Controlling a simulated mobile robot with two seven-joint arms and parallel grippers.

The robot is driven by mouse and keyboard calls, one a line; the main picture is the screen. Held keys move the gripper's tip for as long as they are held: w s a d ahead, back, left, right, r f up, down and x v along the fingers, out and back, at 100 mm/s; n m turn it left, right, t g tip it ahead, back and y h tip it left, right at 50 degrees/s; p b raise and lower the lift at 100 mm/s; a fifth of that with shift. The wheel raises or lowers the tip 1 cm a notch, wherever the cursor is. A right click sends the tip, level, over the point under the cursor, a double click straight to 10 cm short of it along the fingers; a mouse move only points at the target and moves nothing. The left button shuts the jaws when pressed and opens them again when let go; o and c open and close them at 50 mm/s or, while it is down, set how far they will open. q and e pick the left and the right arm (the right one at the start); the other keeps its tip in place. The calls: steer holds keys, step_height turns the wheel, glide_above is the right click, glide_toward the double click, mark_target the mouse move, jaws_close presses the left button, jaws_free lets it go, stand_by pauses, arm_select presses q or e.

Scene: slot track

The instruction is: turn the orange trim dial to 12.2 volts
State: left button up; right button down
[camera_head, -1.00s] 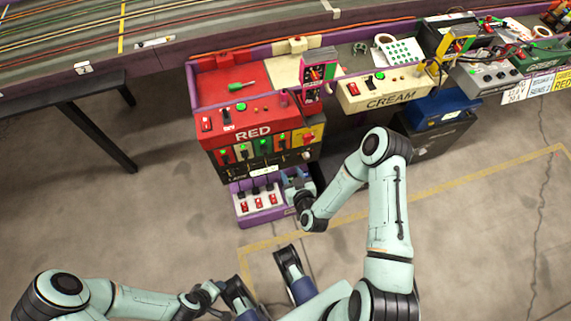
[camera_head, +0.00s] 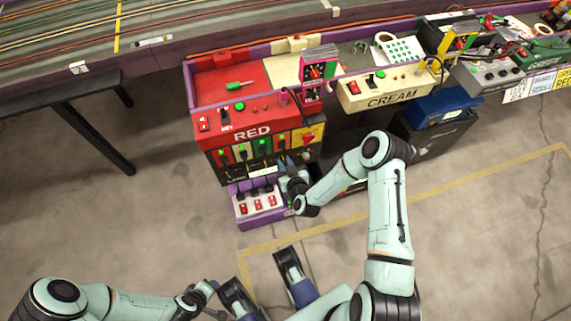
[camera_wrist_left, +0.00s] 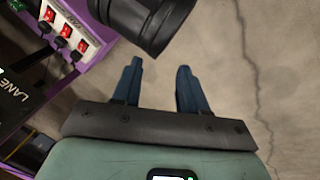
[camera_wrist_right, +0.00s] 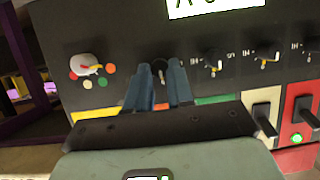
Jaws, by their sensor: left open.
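The black panel under the red station carries a row of small dials. In the right wrist view, one small dial (camera_wrist_right: 160,68) shows between my right gripper's fingertips (camera_wrist_right: 160,66). It lies between the yellow and green modules; its own colour is too dark to tell, and its scale cannot be read. The right fingers are apart with a narrow gap; whether they touch the dial is unclear. In the head view my right gripper (camera_head: 284,165) is at the panel, mostly hidden by its wrist. My left gripper (camera_wrist_left: 160,66) is open and empty, low in front of the station.
More small dials (camera_wrist_right: 213,62) sit beside it, and a pointer knob (camera_wrist_right: 86,66) ringed by coloured dots. A purple tray with red switches (camera_head: 262,221) lies below the panel. The CREAM station (camera_head: 388,97) stands right. The floor in front is clear.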

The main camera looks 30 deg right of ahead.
stand_by(0.3)
steer(key=shift+d+m+y, duration=0.1)
steer(key=shift+m+y, duration=0.4)
steer(key=shift+m, duration=0.2)
steer(key=shift+d+f+m+t+y+b, duration=0.15)
steer(key=shift+m+t+y+b, duration=0.2)
steer(key=shift+m, duration=0.45)
arm_select(q)
steer(key=shift+w+a+f+t+y+b, duration=0.15)
steer(key=shift+w+a+f+b, duration=0.15)
steer(key=shift+w, duration=0.2)
steer(key=shift+w+a+f+t+y+b, duration=0.1)
steer(key=shift+w+a+f+b, duration=0.1)
steer(key=shift+w+f, duration=0.25)
steer(key=shift+w+a+f+t+y+b, duration=0.15)
steer(key=shift+w+a+f, duration=0.1)
steer(key=shift+w, duration=0.3)
arm_select(e)
steer(key=shift+s+d+f+m+t+y, duration=0.1)
steer(key=shift+m+t+y, duration=0.35)
steer(key=shift+m+y, duration=0.8)
steer(key=shift+m+h, duration=0.3)
steer(key=shift+m, duration=0.05)
arm_select(q)
steer(key=shift+s, duration=0.15)
arm_select(e)
steer(key=c, duration=1)
jaws_free()
